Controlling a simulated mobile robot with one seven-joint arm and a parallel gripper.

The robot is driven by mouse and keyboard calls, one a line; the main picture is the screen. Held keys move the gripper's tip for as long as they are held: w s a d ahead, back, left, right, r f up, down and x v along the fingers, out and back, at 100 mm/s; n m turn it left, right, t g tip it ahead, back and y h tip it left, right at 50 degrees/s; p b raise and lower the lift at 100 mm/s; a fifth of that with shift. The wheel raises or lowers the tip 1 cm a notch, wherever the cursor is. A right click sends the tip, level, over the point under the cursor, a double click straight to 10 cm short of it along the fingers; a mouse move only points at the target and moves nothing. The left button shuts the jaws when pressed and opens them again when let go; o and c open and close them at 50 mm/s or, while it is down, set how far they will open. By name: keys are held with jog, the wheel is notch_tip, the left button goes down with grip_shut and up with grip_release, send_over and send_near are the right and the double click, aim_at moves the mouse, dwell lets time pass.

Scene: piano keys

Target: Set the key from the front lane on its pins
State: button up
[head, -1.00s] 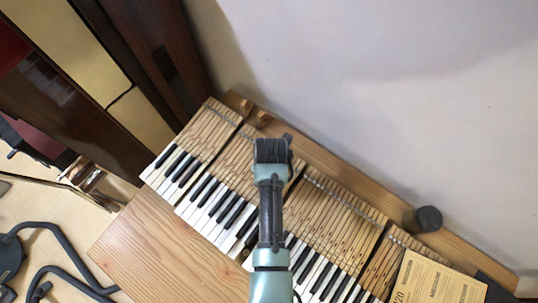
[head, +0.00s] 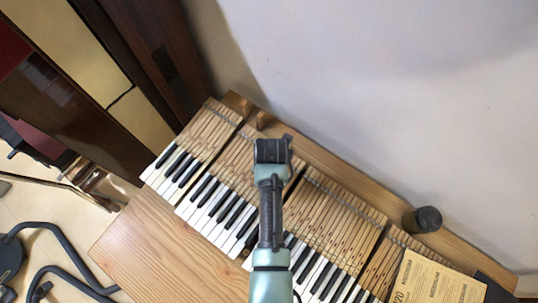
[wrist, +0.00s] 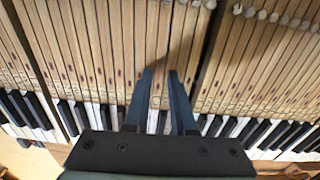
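My gripper (wrist: 160,73) is above the bank of piano keys, with its two dark blue fingers apart and pointing down at the wooden key shafts. Keys show in the gap between the fingers, and I see nothing clearly held. In the head view my arm's wrist hides the fingers and the keys under it. The keys (head: 335,215) lie side by side, with long pale wooden shafts at the back and black and white fronts. I cannot single out the front-lane key or its bare pins in either view.
A wooden board (head: 150,245) lies in front of the keys, and a wooden rail (head: 350,185) runs behind them. A dark round object (head: 428,219) stands on the rail. A yellowish paper (head: 435,280) lies at the right end. Dark gaps (wrist: 213,45) separate key groups.

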jog(key=shift+r+p, duration=0.85)
jog(key=shift+r, duration=0.1)
jog(key=o, duration=0.6)
jog(key=shift+c, duration=0.2)
notch_tip(320, 180, up, 5)
jog(key=p, duration=0.5)
